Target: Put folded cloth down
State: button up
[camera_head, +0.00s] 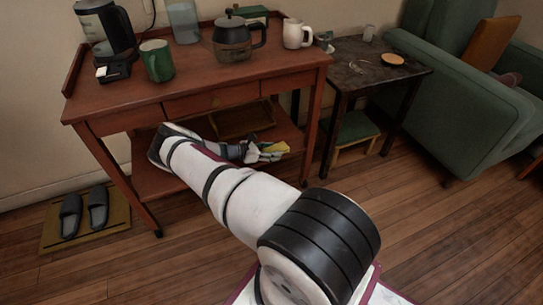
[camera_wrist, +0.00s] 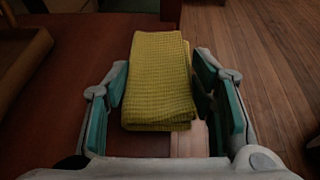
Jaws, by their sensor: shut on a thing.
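The folded cloth (camera_wrist: 158,75) is yellow-green with a waffle weave and lies between the two teal-lined fingers of my gripper (camera_wrist: 160,88) in the wrist view. My gripper is shut on it. In the head view the small yellow cloth (camera_head: 276,148) shows at the end of my gripper (camera_head: 264,152), at the level of the wooden cart's lower shelf (camera_head: 146,180). In the wrist view the cloth is over the red-brown shelf (camera_wrist: 82,75), near its right edge. I cannot tell whether the cloth touches the shelf.
A brown tray (camera_head: 243,121) lies on the lower shelf, left in the wrist view (camera_wrist: 28,62). The cart top (camera_head: 195,88) is close above my arm. A cart leg (camera_head: 312,130) and a dark side table (camera_head: 360,85) stand to the right. Slippers (camera_head: 84,211) lie left.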

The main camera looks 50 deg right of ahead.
jog(key=shift+f, duration=0.7)
jog(key=shift+f+b, duration=0.25)
jog(key=shift+b, duration=0.2)
jog(key=o, duration=0.8)
jog(key=shift+r+p, duration=0.1)
jog(key=shift+p, duration=0.25)
jog(key=shift+w+a+r+p, duration=0.1)
jog(key=shift+a+r+p, duration=0.1)
jog(key=shift+p, duration=0.1)
jog(key=p+v, duration=0.2)
jog(key=v, duration=1.1)
jog(key=shift+a+f+p, duration=0.1)
jog(key=shift+a+p, duration=0.05)
jog(key=shift+p, duration=0.15)
